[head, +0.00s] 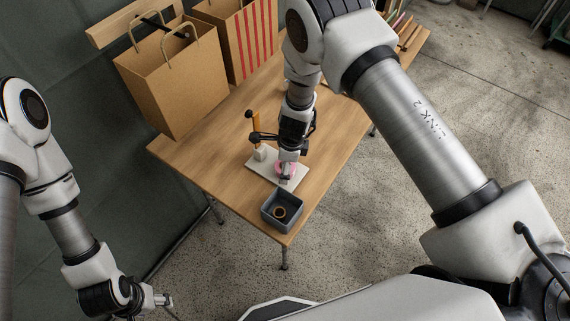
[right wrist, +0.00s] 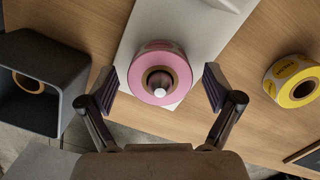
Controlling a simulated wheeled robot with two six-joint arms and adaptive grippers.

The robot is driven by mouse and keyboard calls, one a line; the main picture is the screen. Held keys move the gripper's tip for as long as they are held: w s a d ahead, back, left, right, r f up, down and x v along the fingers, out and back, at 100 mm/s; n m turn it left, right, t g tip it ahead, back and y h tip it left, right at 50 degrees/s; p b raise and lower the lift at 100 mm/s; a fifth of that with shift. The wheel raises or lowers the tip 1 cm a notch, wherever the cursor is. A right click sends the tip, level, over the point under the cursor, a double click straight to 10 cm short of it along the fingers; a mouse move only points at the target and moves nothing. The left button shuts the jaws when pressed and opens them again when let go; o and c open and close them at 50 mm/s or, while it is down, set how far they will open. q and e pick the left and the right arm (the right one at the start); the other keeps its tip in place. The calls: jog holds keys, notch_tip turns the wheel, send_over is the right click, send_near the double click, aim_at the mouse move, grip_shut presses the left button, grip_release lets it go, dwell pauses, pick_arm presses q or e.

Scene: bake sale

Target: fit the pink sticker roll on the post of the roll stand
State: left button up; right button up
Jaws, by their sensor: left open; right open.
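The pink sticker roll (right wrist: 150,58) lies flat on the pale base of the roll stand (right wrist: 197,30) in the right wrist view. The roll's hole faces the camera. The tip of a post (right wrist: 159,84) shows inside the hole, with the roll around it. My right gripper (right wrist: 160,88) is open, with one finger on each side of the roll and a visible gap on both sides. In the head view the right gripper (head: 288,175) hides most of the pink roll (head: 279,168). My left gripper (head: 163,300) is open and empty, off the table at lower left.
A yellow roll (right wrist: 292,80) lies on the table right of the stand in the right wrist view. A grey bin (head: 270,222) holding a brown ring stands at the table's near corner. Paper bags (head: 175,85) stand at the back left.

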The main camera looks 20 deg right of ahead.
notch_tip(320, 180, up, 12)
jog(key=d, duration=0.1)
jog(key=shift+s+d, duration=0.2)
jog(key=shift+s, duration=0.05)
jog(key=shift+f, duration=0.1)
